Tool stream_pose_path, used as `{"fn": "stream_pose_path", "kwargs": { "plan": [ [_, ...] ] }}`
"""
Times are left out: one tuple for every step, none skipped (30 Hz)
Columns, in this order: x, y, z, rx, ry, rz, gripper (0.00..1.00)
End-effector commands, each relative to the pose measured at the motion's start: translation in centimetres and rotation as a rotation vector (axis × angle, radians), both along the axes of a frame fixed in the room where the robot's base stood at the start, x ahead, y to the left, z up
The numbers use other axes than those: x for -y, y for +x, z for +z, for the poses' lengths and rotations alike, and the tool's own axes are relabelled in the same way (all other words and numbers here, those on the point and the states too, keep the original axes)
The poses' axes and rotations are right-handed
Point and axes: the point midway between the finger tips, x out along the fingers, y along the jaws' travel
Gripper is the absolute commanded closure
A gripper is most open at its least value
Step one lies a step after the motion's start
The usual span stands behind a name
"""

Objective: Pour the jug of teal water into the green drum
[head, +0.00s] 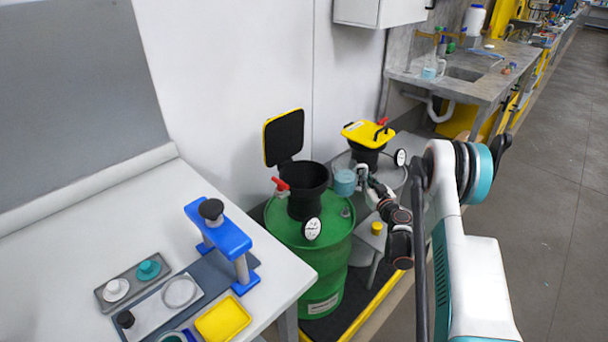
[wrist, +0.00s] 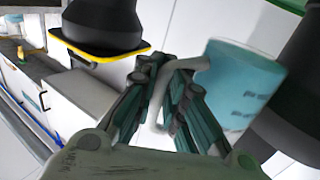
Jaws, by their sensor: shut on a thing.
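The green drum (head: 325,265) stands beside the white table. A black funnel (head: 303,190) with a red handle sits on its top, and its yellow-rimmed black lid (head: 284,138) is open. The clear jug (head: 344,183) of teal water is just right of the funnel at about rim height and looks upright. My gripper (head: 362,178) is shut on the jug's handle, right of the jug. In the wrist view my fingers (wrist: 172,95) close around the pale handle, with the jug (wrist: 240,85) beside them and the dark funnel (wrist: 298,95) behind it. The funnel's inside is hidden.
Another black funnel with a closed yellow lid (head: 368,133) stands behind, close to the jug. The white table (head: 60,250) holds a blue press (head: 222,238) and a yellow tray (head: 222,318). A sink counter (head: 480,75) stands farther back. The floor at right is clear.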

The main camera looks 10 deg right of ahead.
Motion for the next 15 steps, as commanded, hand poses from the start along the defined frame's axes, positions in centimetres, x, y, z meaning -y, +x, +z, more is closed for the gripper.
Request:
{"fn": "stream_pose_path", "kwargs": {
  "plan": [
    [-0.1, 0.0, 0.9, 0.0, -0.012, 0.0, 1.0],
    [-0.1, 0.0, 1.4, -0.001, -0.023, 0.0, 1.0],
    [-0.2, 0.0, 2.1, -0.003, -0.041, 0.001, 1.0],
    [-0.3, 0.0, 2.8, -0.003, -0.054, 0.001, 1.0],
    [-0.3, 0.0, 3.5, -0.005, -0.067, 0.001, 1.0],
    [-0.4, 0.0, 4.5, -0.006, -0.087, 0.001, 1.0],
    [-0.5, 0.0, 5.2, -0.006, -0.103, 0.001, 1.0],
    [-0.5, 0.0, 5.9, -0.008, -0.118, 0.001, 1.0],
    [-0.6, 0.0, 6.8, -0.01, -0.138, 0.001, 1.0],
    [-0.7, 0.0, 7.5, -0.01, -0.153, 0.001, 1.0],
    [-0.8, 0.0, 7.6, -0.011, -0.168, 0.002, 1.0],
    [-0.9, 0.0, 7.9, -0.013, -0.188, 0.002, 1.0],
    [-1.0, 0.1, 8.2, -0.014, -0.203, 0.002, 1.0],
    [-1.0, 0.0, 8.6, -0.016, -0.218, 0.001, 1.0],
    [-1.2, 0.0, 9.0, -0.016, -0.237, 0.001, 1.0]
  ]
}}
